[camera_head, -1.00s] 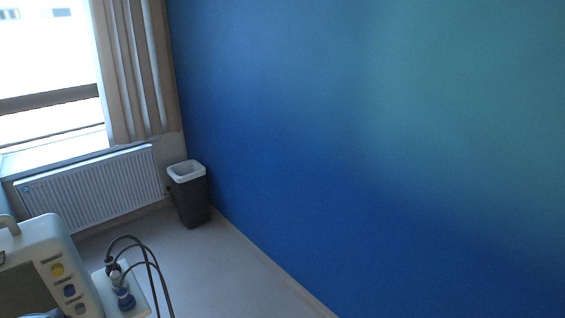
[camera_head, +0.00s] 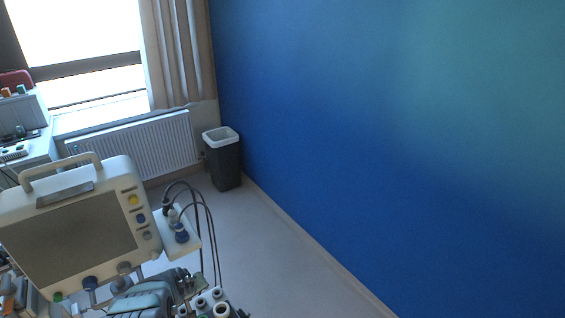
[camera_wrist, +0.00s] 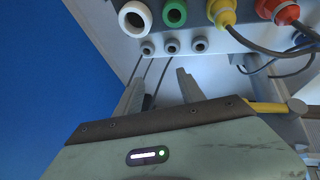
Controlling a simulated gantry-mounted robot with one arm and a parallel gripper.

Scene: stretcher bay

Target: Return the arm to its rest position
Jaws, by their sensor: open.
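My gripper (camera_wrist: 158,92) shows in the wrist view with its two grey fingers apart and nothing between them. Its pale green body fills the lower part of that view. The fingertips point toward a light panel with a row of coloured connectors, and grey cables pass behind the gap. I cannot tell how far the fingertips are from the panel. In the head view my gripper cannot be made out clearly.
A monitor (camera_head: 75,235) with a handle stands at lower left in the head view, with looped cables (camera_head: 207,225) beside it. A bin (camera_head: 224,165) stands by the radiator (camera_head: 160,148). The floor (camera_head: 270,255) along the blue wall (camera_head: 400,150) is clear.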

